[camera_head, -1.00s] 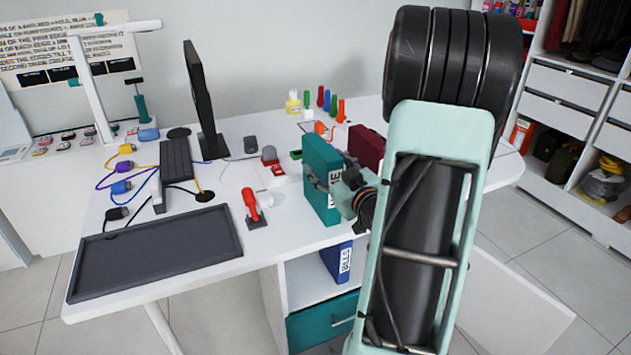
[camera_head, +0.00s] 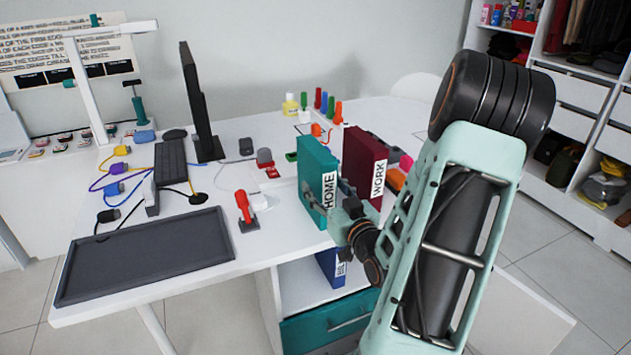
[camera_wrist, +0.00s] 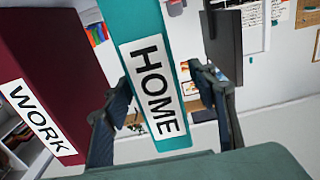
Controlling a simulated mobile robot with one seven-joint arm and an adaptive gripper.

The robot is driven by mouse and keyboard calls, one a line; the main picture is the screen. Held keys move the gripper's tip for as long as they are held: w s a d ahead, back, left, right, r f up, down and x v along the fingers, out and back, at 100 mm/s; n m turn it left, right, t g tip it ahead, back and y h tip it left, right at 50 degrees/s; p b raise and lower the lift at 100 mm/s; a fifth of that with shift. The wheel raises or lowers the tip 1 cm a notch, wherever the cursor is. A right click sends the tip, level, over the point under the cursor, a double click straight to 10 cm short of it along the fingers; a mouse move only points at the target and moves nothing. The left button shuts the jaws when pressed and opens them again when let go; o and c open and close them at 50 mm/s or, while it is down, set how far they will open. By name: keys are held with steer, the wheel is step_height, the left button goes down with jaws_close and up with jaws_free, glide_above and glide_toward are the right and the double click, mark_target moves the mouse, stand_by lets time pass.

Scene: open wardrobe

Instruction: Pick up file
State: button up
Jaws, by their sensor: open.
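A teal file labelled HOME (camera_head: 316,172) stands upright on the white desk. Its spine faces my gripper (camera_head: 328,196). In the wrist view the teal file (camera_wrist: 133,32) lies between my open fingers (camera_wrist: 160,85), one on each side of its labelled spine. I cannot tell whether either finger touches it. A dark red file labelled WORK (camera_head: 363,160) stands just right of it; in the wrist view the red file (camera_wrist: 48,75) is on the left, beside my left finger. My gripper partly hides the teal file's lower spine in the head view.
A blue binder (camera_head: 331,266) sits on the shelf under the desk, above a teal drawer (camera_head: 330,322). A red stamp (camera_head: 245,208), a monitor (camera_head: 200,105) and a dark tray (camera_head: 145,255) occupy the desk's left. Colored markers (camera_head: 320,100) stand behind the files.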

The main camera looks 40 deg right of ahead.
steer(key=p+x, duration=0.1)
steer(key=x, duration=0.4)
steer(key=shift+w+d, duration=0.2)
steer(key=shift+w, duration=0.05)
steer(key=shift+c, duration=0.4)
jaws_close()
steer(key=shift+r, duration=0.15)
